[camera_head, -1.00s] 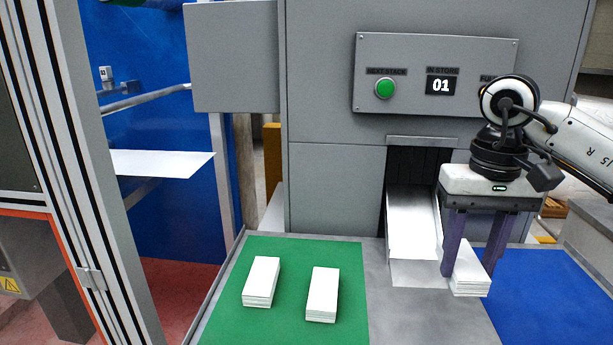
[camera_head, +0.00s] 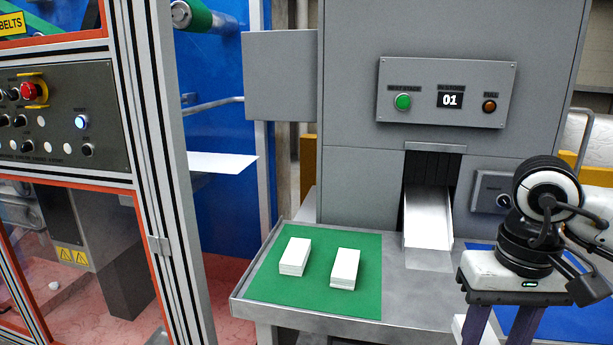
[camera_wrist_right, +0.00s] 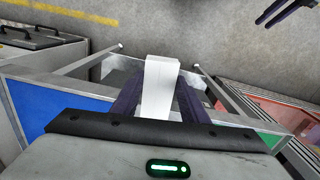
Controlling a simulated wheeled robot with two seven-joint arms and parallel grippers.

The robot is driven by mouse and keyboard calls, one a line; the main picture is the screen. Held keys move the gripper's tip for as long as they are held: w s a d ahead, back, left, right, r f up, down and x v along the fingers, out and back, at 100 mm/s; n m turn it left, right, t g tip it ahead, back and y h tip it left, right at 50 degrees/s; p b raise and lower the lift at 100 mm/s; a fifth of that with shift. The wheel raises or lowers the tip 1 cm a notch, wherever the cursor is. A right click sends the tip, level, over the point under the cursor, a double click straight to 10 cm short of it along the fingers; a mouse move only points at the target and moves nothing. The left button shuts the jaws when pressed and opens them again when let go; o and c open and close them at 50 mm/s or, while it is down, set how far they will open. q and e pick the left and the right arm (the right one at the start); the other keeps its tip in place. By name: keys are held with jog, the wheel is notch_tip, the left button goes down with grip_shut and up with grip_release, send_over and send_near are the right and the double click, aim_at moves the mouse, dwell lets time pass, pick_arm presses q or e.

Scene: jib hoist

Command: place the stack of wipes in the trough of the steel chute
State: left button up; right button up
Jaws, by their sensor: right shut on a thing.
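My right gripper (camera_head: 492,330) is at the lower right of the head view, to the right of and nearer than the chute. It is shut on a white stack of wipes (camera_wrist_right: 160,88), which sticks out between the purple fingers in the wrist view; only a corner of it (camera_head: 459,326) shows in the head view. The steel chute (camera_head: 428,218) slopes out of a dark opening in the grey machine; its trough looks bright and bare. My left gripper (camera_wrist_right: 280,12) shows only as two purple fingers, apart, at the top right of the wrist view.
Two other white stacks (camera_head: 295,256) (camera_head: 344,268) lie on a green mat (camera_head: 318,298) left of the chute. A blue mat (camera_head: 572,324) is at the right, partly behind my gripper. The grey machine's panel (camera_head: 446,92) reads 01. An aluminium-framed cabinet (camera_head: 165,200) stands at the left.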

jog(key=s+a+f+n, duration=0.1)
jog(key=s+a+f, duration=0.4)
jog(key=f, duration=0.2)
jog(key=shift+s+a, duration=0.15)
jog(key=shift+s, duration=0.05)
